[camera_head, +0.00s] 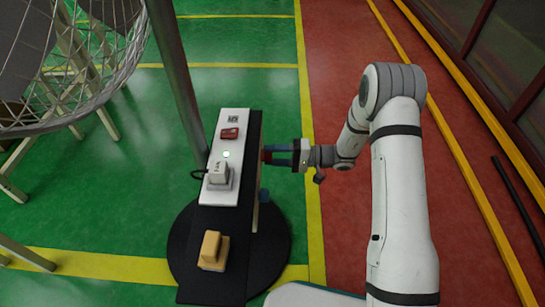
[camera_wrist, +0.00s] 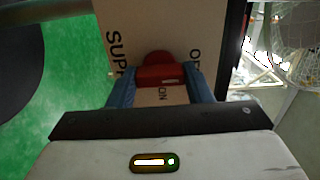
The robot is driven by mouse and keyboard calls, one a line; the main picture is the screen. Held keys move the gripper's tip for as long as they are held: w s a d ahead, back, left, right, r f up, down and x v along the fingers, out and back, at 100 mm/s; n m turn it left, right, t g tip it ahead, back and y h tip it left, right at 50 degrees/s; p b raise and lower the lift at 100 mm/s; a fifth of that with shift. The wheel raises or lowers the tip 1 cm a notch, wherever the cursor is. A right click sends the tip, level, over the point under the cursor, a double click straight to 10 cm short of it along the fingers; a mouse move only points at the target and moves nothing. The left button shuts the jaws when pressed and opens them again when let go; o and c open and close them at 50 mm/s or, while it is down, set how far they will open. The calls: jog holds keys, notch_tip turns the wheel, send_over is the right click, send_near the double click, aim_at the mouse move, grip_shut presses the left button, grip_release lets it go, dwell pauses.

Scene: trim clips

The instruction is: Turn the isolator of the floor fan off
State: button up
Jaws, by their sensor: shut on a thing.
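The isolator's red handle (camera_wrist: 160,68) sits on a beige plate (camera_wrist: 190,25) in the wrist view. The plate carries partly hidden lettering: "SUPP", "OF" and "ON". My gripper (camera_wrist: 161,88) has its blue fingers on both sides of the red handle and is shut on it. The "ON" mark shows between the fingers, below the handle. In the head view my gripper (camera_head: 272,156) reaches from the right to the side of the black stand, with a bit of red at its tips. The floor fan's wire cage (camera_head: 75,70) is at the upper left.
The black stand (camera_head: 205,285) bears a white panel (camera_head: 228,118) with a red switch (camera_head: 229,133), a lit pale-green lamp (camera_head: 226,154) and a whitish switch (camera_head: 218,173). A yellow block (camera_head: 211,246) sits nearer. A grey post (camera_head: 178,70) stands behind.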

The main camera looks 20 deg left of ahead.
jog(key=shift+s+f, duration=0.1)
jog(key=shift+f, duration=0.05)
jog(key=o, duration=1)
jog(key=shift+p+v, duration=1.1)
jog(key=shift+v, duration=2.9)
jog(key=shift+a, duration=0.1)
